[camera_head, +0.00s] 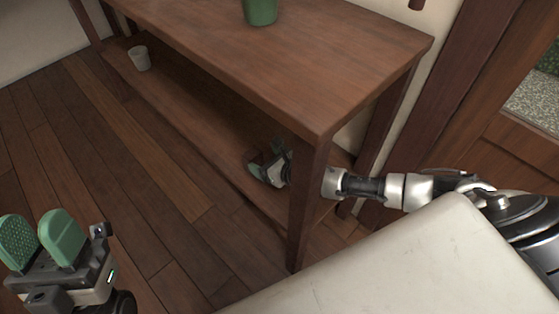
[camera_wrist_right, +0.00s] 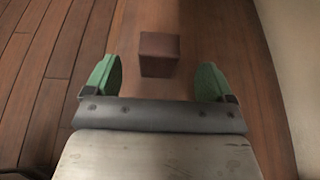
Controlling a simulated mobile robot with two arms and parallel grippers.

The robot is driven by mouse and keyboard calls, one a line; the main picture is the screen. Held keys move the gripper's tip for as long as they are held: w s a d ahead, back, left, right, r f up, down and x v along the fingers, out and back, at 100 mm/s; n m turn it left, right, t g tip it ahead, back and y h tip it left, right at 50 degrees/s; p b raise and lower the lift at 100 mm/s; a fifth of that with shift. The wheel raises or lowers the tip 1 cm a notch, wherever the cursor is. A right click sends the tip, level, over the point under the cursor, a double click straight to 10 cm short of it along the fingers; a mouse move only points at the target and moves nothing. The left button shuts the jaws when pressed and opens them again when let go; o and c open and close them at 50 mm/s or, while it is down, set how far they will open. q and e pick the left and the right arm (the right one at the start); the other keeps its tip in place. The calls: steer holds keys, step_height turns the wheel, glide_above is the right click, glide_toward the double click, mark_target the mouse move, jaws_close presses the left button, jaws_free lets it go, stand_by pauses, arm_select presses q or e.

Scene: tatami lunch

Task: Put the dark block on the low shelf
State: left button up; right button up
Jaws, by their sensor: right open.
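The dark block (camera_wrist_right: 160,54) is a small brown cube. In the right wrist view it sits on the wooden low shelf (camera_wrist_right: 148,88), centred between the fingers with a clear gap on each side. My right gripper (camera_wrist_right: 161,80) is open and empty, its green fingers around the block's near end. In the head view the right gripper (camera_head: 262,168) reaches in over the low shelf (camera_head: 185,103), behind the table's front leg; the block is hard to make out there. My left gripper (camera_head: 39,241) is open and empty above the floor at the lower left.
A pale cup (camera_head: 139,58) stands on the far left part of the low shelf. A green pot (camera_head: 260,10) stands on the tabletop (camera_head: 330,62) above. The front leg (camera_head: 306,205) stands close to my right wrist. Dark plank floor (camera_head: 130,165) at the left is clear.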

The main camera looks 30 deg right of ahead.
arm_select(q)
steer(key=shift+w+d+f+g+y+p, duration=0.15)
steer(key=shift+w+f+g+y+p, duration=0.2)
steer(key=shift+w+g, duration=0.5)
steer(key=shift+w+d+f+g+y+p, duration=0.1)
steer(key=shift+w+f+g+y, duration=0.3)
steer(key=shift+w+g, duration=0.45)
steer(key=shift+w+d+f+g+y+p, duration=0.2)
steer(key=shift+w+f+g, duration=0.3)
steer(key=shift+w+g, duration=0.35)
arm_select(e)
steer(key=v, duration=0.6)
